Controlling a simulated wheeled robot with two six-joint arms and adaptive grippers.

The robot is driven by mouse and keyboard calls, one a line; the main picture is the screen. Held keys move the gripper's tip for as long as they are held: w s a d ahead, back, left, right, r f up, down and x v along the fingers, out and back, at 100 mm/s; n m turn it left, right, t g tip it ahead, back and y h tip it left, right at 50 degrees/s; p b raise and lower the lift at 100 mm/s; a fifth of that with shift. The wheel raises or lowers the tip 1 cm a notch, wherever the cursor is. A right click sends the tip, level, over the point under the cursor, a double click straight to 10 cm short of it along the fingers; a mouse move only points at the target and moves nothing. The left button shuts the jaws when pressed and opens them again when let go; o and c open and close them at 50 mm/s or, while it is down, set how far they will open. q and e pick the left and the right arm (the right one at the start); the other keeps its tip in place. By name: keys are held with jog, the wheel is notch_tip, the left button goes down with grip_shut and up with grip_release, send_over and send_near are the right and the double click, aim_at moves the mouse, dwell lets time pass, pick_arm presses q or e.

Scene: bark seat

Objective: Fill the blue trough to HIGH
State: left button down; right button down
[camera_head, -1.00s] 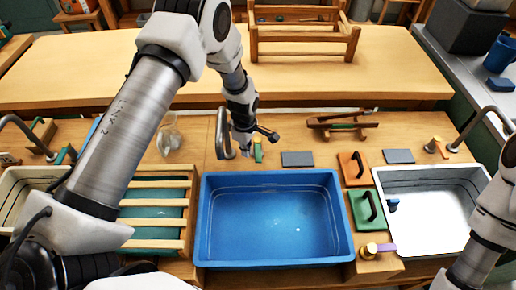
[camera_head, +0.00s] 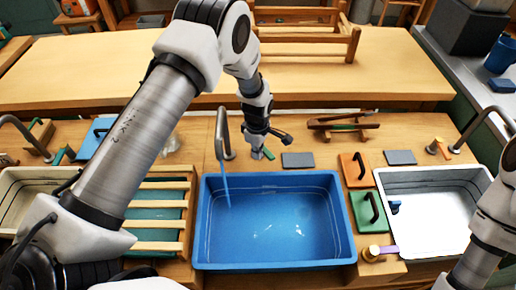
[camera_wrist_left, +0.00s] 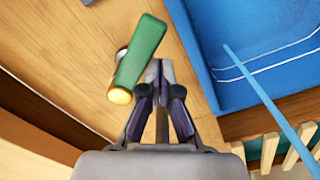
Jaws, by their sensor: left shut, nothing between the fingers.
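The blue trough (camera_head: 275,266) stands in the middle of the bench in the head view. A curved metal tap (camera_head: 221,140) at its back left pours a thin blue stream (camera_head: 226,185) into it. Pale lines run along its inner wall, also seen in the left wrist view (camera_wrist_left: 198,65); the exact water level against them is unclear. The green tap lever (camera_wrist_left: 143,52) lies beside my left gripper (camera_wrist_left: 158,68), which is shut and empty. In the head view the gripper (camera_head: 262,155) is behind the trough's back rim. My right gripper is out of view.
A white basin (camera_head: 405,252) is at the right, with orange (camera_head: 354,170) and green (camera_head: 368,212) handled boards between it and the trough. A wooden stand (camera_head: 343,126) is behind.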

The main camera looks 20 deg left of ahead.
aim_at(264, 151)
pick_arm(q)
jog(key=shift+w+d, duration=0.35)
jog(key=shift+d, duration=0.35)
notch_tip(264, 151, up, 4)
jog(key=shift+r+p, duration=0.1)
jog(key=shift+p, duration=1.15)
jog(key=shift+w+f+b, duration=0.25)
jog(key=shift+w+b, duration=0.05)
jog(key=shift+w, duration=0.05)
jog(key=w+d+b, duration=0.2)
jog(key=w+b, duration=0.1)
jog(key=w, duration=0.3)
jog(key=shift+w+r, duration=0.15)
